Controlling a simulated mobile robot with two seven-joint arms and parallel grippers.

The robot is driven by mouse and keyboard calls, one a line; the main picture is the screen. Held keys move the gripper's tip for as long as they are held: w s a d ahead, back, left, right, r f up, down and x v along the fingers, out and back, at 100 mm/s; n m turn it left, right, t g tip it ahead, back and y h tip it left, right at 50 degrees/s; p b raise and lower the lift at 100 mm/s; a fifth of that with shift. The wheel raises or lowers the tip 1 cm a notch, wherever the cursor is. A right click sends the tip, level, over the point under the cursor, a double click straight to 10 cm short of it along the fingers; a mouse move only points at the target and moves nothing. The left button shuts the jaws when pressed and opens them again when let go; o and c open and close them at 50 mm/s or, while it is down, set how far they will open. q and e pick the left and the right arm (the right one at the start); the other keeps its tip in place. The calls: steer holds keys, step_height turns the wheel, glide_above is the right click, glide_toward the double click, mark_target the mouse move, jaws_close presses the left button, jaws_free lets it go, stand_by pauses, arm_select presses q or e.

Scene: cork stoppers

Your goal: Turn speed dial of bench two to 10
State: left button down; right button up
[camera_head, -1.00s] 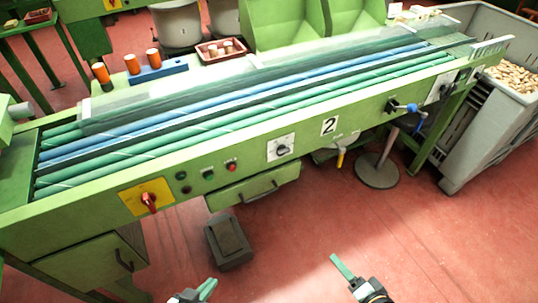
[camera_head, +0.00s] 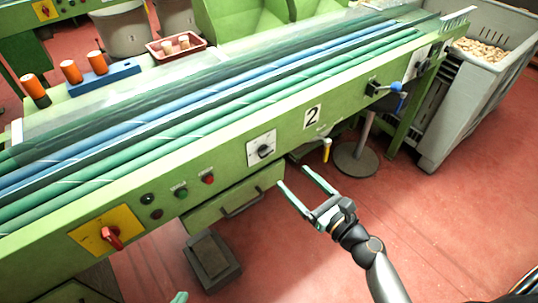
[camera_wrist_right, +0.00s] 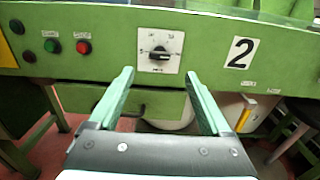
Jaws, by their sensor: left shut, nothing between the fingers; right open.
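The speed dial (camera_head: 264,151) is a black knob on a white square plate, on the green front panel of bench two, left of the "2" label (camera_head: 312,117). In the right wrist view the dial (camera_wrist_right: 160,53) is ahead, above and between the fingertips, with its scale too small to read surely. My right gripper (camera_head: 306,179) is open and empty, below and right of the dial, apart from it. It also shows in the right wrist view (camera_wrist_right: 160,80). My left gripper (camera_head: 180,297) shows only a fingertip at the bottom edge of the head view.
A red rotary switch (camera_head: 112,238) on a yellow plate and several small buttons (camera_head: 180,193) are left of the dial. A drawer (camera_head: 235,205) with a handle is below it. A blue-handled crank (camera_head: 396,87) sticks out further right. Red floor is free in front.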

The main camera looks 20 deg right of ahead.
mark_target(268, 153)
steer(key=x, duration=1)
steer(key=shift+p, duration=0.3)
steer(key=shift+f, duration=0.1)
steer(key=shift+c, duration=0.2)
jaws_close()
